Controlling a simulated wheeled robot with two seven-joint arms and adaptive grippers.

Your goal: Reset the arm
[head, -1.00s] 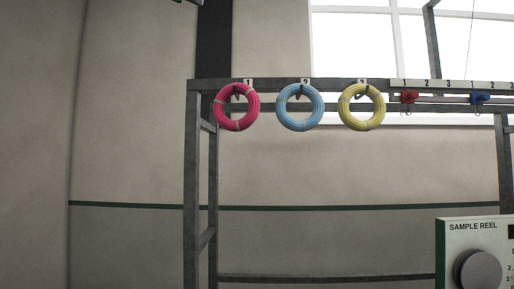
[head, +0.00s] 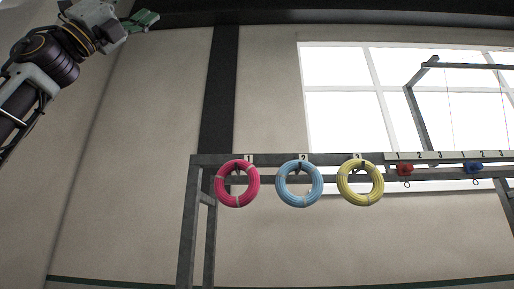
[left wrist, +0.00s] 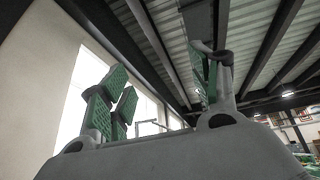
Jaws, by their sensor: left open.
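My left arm comes in from the upper left of the head view, raised high. Its gripper (head: 140,20) has green-padded fingers near the top edge, well above and to the left of the rack. In the left wrist view my left gripper (left wrist: 160,95) has its green-padded fingers wide apart with nothing between them. It faces the ceiling and the window. My right gripper is not in view.
A grey metal rack (head: 195,215) holds a pink coil (head: 220,188), a blue coil (head: 283,190) and a yellow coil (head: 344,188) on numbered hooks. A red clip (head: 404,169) and a blue clip (head: 473,168) hang farther right. The wall space left of the rack is clear.

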